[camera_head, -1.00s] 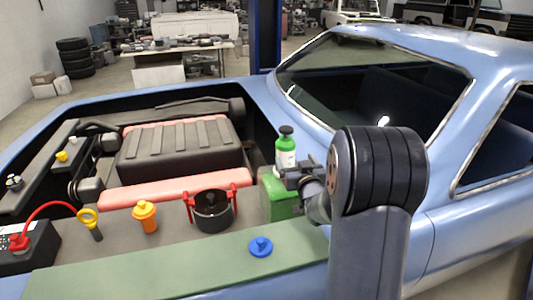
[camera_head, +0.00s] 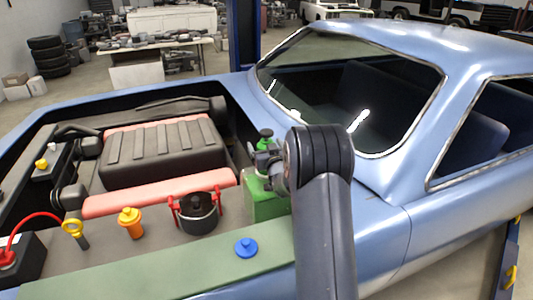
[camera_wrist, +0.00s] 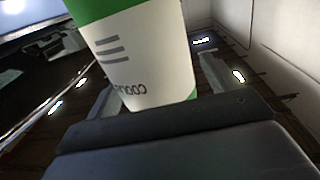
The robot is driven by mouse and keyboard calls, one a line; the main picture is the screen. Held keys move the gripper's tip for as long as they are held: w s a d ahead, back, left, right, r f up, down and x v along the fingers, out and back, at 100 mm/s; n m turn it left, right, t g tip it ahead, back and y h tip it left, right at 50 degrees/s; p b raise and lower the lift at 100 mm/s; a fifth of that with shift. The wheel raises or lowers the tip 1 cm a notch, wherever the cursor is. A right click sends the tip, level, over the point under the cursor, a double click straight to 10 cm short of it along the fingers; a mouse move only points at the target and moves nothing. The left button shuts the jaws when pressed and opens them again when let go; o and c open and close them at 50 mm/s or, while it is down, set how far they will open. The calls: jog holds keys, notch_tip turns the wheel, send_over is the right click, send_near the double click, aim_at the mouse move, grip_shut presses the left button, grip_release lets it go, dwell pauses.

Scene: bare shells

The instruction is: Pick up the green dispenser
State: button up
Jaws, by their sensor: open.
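The green dispenser (camera_head: 265,143) is a green bottle with a white label, standing upright at the green box (camera_head: 266,208) in the engine bay. My arm hides most of its lower part in the head view. My gripper (camera_head: 262,161) is at the bottle's height, right in front of it. In the wrist view, the bottle (camera_wrist: 146,58) fills the upper middle, with its printed label upside down. The open fingers show on its left and right sides; I cannot tell whether they touch it.
A black pot with red handles (camera_head: 198,212), an orange bottle (camera_head: 131,223) and a yellow ring-handled dipstick (camera_head: 73,229) stand to the left. A blue cap (camera_head: 246,248) lies on the green front ledge (camera_head: 190,270). The car's windshield (camera_head: 345,95) rises to the right.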

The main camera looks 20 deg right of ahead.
jog(key=shift+w, duration=0.35)
jog(key=c, duration=1.3)
jog(key=shift+r, duration=0.1)
jog(key=shift+c, duration=0.9)
